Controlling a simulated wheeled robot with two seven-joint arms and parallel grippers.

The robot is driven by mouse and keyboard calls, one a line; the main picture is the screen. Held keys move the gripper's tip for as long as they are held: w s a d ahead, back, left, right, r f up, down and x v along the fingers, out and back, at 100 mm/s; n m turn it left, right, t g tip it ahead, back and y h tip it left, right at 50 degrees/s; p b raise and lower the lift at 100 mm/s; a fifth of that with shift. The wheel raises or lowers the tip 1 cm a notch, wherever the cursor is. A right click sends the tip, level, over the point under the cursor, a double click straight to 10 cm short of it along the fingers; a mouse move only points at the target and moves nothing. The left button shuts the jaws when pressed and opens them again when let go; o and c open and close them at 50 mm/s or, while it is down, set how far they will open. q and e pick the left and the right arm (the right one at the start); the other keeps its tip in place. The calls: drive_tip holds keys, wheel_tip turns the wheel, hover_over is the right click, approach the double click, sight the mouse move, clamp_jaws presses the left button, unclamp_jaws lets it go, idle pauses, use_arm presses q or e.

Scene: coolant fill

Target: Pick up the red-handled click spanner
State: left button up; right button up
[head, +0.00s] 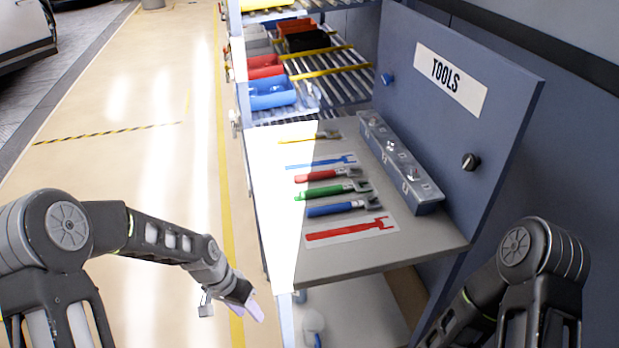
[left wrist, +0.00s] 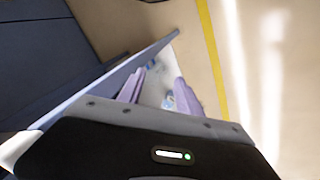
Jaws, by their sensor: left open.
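The red-handled click spanner (head: 325,175) lies on the grey tool bench in the head view, its grey head pointing right. It lies between a blue spanner-shaped print (head: 318,162) and a green-handled spanner (head: 328,190). My left gripper (head: 252,307) is open and empty, low in front of the bench's left side, well apart from the spanner. In the left wrist view its two pale lilac fingers (left wrist: 160,90) are spread, with nothing between them. The spanner does not show there. My right arm is at the lower right; its gripper is out of view.
A blue-handled spanner (head: 335,209) and a red spanner-shaped print (head: 350,231) lie nearer the bench's front edge. A long grey box (head: 400,165) stands behind the tools, before the TOOLS panel (head: 452,80). Coloured bins (head: 270,92) sit on the rack. The floor at left is clear.

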use_arm(q)
drive_tip(key=s+d+f+n, duration=0.2)
drive_tip(key=s+d+f, duration=0.1)
drive_tip(key=s, duration=0.3)
drive_tip(key=s+d+f+n, duration=0.1)
drive_tip(key=s+d+f, duration=0.3)
drive_tip(key=s, duration=0.3)
drive_tip(key=s+d+f+n+h, duration=0.1)
drive_tip(key=s+d+f+n, duration=0.1)
drive_tip(key=s+f, duration=0.3)
drive_tip(key=shift+s+d+n, duration=0.3)
drive_tip(key=shift+s+d, duration=0.4)
drive_tip(key=shift+d, duration=0.05)
